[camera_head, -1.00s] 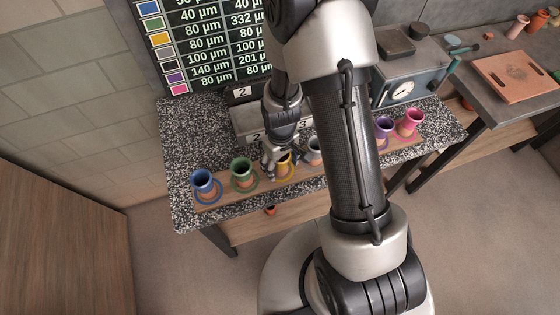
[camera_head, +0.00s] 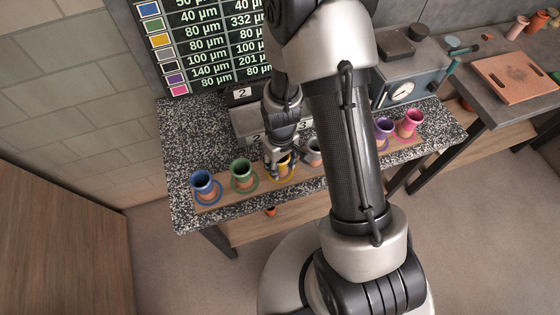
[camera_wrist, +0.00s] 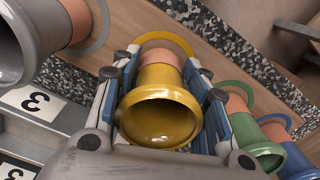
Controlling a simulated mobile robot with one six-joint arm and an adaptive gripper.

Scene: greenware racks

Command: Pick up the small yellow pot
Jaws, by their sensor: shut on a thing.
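The small yellow pot (camera_wrist: 160,105) has a glazed yellow flared top and a bare terracotta-coloured lower part. In the wrist view it sits between the two fingers of my gripper (camera_wrist: 163,85), which are shut on its sides. A yellow ring (camera_wrist: 178,40) on the wooden board shows behind its base. In the head view the pot (camera_head: 286,171) is partly hidden by my gripper (camera_head: 278,160) at the board. I cannot tell whether its base touches the board.
A green pot (camera_head: 241,171) and a blue pot (camera_head: 203,182) stand to the left on the wooden board (camera_head: 222,197). A grey pot (camera_head: 313,152) is close on the right, with purple (camera_head: 383,127) and pink (camera_head: 411,120) pots further right. Numbered grey steps (camera_head: 245,122) stand behind.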

